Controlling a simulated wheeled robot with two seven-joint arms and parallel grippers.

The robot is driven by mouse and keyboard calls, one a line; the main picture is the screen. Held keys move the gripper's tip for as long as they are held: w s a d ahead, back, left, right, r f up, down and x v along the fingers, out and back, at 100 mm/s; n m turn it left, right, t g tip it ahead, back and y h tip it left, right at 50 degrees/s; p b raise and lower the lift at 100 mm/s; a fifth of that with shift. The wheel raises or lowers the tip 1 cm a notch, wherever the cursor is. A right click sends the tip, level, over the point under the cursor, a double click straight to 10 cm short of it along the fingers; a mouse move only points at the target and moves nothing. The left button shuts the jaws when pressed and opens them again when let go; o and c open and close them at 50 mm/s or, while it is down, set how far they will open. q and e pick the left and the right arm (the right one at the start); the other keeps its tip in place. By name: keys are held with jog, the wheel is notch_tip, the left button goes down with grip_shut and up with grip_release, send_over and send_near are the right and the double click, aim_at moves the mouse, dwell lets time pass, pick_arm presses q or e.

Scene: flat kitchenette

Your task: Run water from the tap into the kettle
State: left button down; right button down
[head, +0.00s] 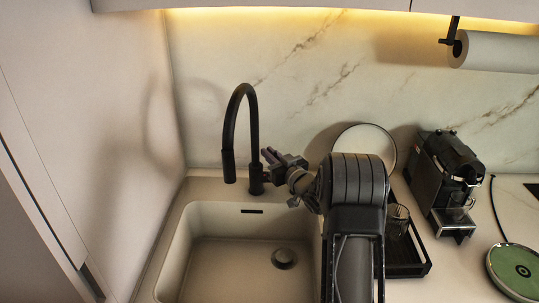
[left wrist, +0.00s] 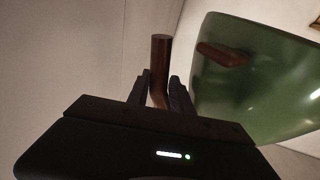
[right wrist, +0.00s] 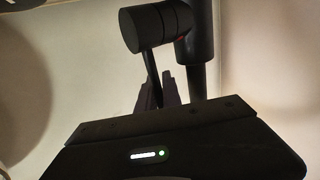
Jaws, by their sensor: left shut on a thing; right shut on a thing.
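The black tap (head: 253,130) stands behind the sink (head: 205,215), its spout bent over the left part of the basin. No stream shows under it. My right gripper (head: 268,156) is beside the tap; in the right wrist view its fingers (right wrist: 165,90) are shut on the thin tap lever (right wrist: 152,70), next to the tap body (right wrist: 158,27). In the left wrist view, my left gripper (left wrist: 160,88) is shut on the brown handle of the green kettle (left wrist: 245,95). The head view shows neither the kettle nor my left gripper.
A black drying tray (head: 415,268) with a glass (head: 397,221) and a round plate (head: 377,140) stands right of the sink. Beyond are a coffee machine (head: 448,170) and a green round base (head: 517,268) with a cord. A wall closes the left side.

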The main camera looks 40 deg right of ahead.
pick_arm(q)
jog(key=shift+r, duration=0.2)
dwell(0.6)
